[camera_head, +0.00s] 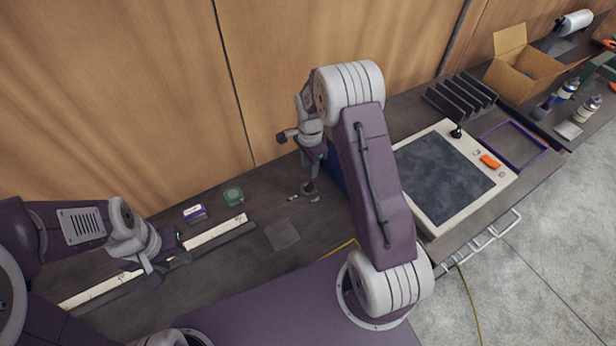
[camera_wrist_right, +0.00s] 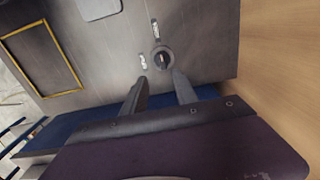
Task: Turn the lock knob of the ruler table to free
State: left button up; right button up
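The lock knob (camera_wrist_right: 161,58) is a small dark round knob on the grey-brown table top in the right wrist view, with a pale mark on it. One small white label (camera_wrist_right: 155,28) lies above it and another (camera_wrist_right: 143,62) to its left; their text is too small to read. My right gripper (camera_wrist_right: 160,76) is open, its two fingertips apart just short of the knob, not visibly touching it. In the head view the knob (camera_head: 308,188) is partly hidden by my right gripper. My left gripper (camera_head: 165,262) is over the long white ruler strip (camera_head: 215,232); its finger gap is unclear.
A green round item (camera_head: 233,196) and a purple-white box (camera_head: 194,213) lie behind the ruler. A grey square plate (camera_head: 282,235) lies front-left of the knob. A wooden wall (camera_head: 190,90) rises behind. A dark-topped panel (camera_head: 440,175) and cardboard box (camera_head: 520,70) stand right.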

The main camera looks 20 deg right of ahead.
aim_at(308, 184)
jog(key=f, duration=0.2)
jog(key=f+p, duration=0.1)
jog(key=f, duration=0.2)
jog(key=f+p, duration=0.1)
jog(key=f, duration=0.2)
jog(key=shift+w+a+f, duration=0.1)
jog(key=shift+w+f, duration=0.05)
jog(key=shift+w, duration=0.15)
jog(key=shift+s+f, duration=0.1)
jog(key=shift+f, duration=0.5)
grip_shut()
